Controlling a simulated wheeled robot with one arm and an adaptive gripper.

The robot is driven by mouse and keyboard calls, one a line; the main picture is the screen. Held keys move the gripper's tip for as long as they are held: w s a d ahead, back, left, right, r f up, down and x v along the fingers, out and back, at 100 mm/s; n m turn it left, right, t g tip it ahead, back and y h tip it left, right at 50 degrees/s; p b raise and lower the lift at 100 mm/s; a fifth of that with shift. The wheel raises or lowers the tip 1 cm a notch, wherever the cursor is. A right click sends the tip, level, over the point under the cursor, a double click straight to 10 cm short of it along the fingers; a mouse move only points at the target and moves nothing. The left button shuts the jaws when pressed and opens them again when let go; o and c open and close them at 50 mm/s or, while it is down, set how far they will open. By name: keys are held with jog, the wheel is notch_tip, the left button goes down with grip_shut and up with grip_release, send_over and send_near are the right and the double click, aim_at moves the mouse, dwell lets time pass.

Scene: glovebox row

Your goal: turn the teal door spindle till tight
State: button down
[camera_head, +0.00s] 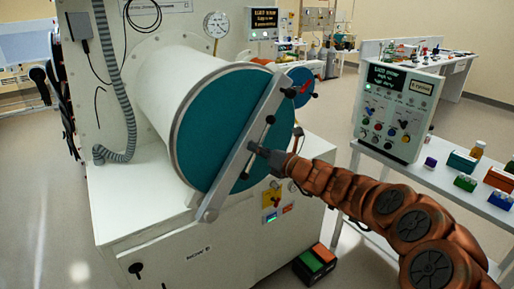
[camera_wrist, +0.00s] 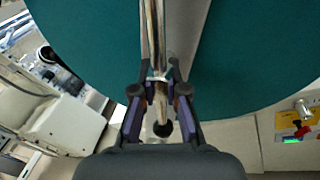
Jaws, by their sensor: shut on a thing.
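The big teal round door (camera_head: 205,125) closes the white cylinder of the cabinet and fills the top of the wrist view (camera_wrist: 90,45). A grey bar (camera_head: 230,165) crosses its face at a slant. The spindle handle is a thin metal rod with black ball ends (camera_head: 270,119); it lies slanted near the bar's middle. My gripper (camera_head: 256,149) reaches in from the right and is shut on the rod. In the wrist view the rod (camera_wrist: 153,40) passes between my fingers (camera_wrist: 160,92), with a black ball end (camera_wrist: 162,129) just past them. The spindle's hub is not clear.
A smaller blue-teal door (camera_head: 301,88) with red knobs stands behind on the right. A control box (camera_head: 397,110) sits on a side table close to my arm. A red-and-green box (camera_head: 315,262) lies on the floor. A ribbed hose (camera_head: 125,100) hangs at left.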

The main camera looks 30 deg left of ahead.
jog(key=shift+f, duration=0.25)
jog(key=c, duration=1.5)
grip_release()
jog(key=o, duration=0.3)
jog(key=shift+r, duration=0.15)
jog(key=shift+d, duration=0.1)
jog(key=s+d, duration=0.2)
jog(key=d, duration=0.9)
jog(key=shift+d, duration=0.3)
jog(key=shift+s, duration=0.1)
